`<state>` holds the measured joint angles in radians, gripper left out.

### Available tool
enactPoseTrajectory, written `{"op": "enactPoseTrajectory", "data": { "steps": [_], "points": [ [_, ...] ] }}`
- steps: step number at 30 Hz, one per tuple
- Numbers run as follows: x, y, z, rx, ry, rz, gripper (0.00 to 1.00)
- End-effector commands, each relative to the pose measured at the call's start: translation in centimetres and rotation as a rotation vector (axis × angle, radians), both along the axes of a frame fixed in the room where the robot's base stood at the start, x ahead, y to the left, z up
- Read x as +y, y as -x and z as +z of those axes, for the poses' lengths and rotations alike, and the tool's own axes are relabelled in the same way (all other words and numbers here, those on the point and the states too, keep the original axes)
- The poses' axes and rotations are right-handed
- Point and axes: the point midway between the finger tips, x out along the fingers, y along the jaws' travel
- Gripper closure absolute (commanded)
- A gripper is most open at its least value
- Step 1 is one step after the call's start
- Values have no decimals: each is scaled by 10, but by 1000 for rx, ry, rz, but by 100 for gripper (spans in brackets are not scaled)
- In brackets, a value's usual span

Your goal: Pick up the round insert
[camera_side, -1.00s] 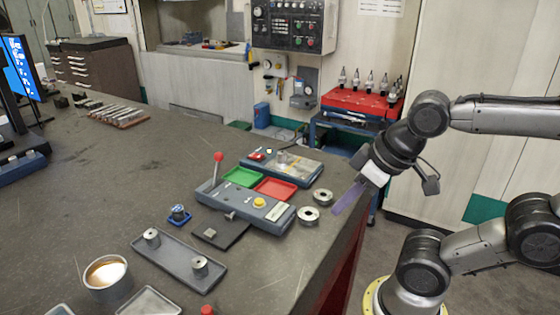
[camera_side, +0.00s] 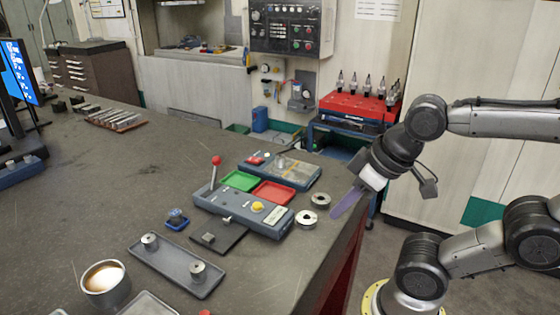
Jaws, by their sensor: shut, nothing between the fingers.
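Two round metal rings with centre holes, one ring (camera_side: 321,200) behind the other ring (camera_side: 307,219), lie flat on the bench near its right edge. Two short metal cylinders, a left one (camera_side: 149,241) and a right one (camera_side: 197,271), stand on a grey tray (camera_side: 172,262). I cannot tell which of these is the round insert. My gripper (camera_side: 337,213), with purple fingers, is shut and empty. It points down and left at the bench's right edge, just right of the rings in the picture and apparently apart from them. Its height above the bench is unclear.
A grey control box (camera_side: 243,212) with a red-knobbed lever, a green tray (camera_side: 240,181) and a red tray (camera_side: 273,192) stand left of the rings. A small blue holder (camera_side: 176,220) and a cup (camera_side: 105,285) are further left. The bench's left middle is clear.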

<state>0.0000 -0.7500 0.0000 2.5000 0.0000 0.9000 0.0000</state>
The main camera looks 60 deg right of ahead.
Motion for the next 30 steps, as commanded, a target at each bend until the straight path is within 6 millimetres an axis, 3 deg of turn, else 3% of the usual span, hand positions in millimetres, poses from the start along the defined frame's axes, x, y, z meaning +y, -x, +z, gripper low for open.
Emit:
{"op": "enactPoseTrajectory", "data": {
  "steps": [13,25,30],
  "points": [
    [0,0,0,0,0,0,100],
    [0,0,0,0,0,0,30],
    [0,0,0,0,0,0,28]
  ]
}}
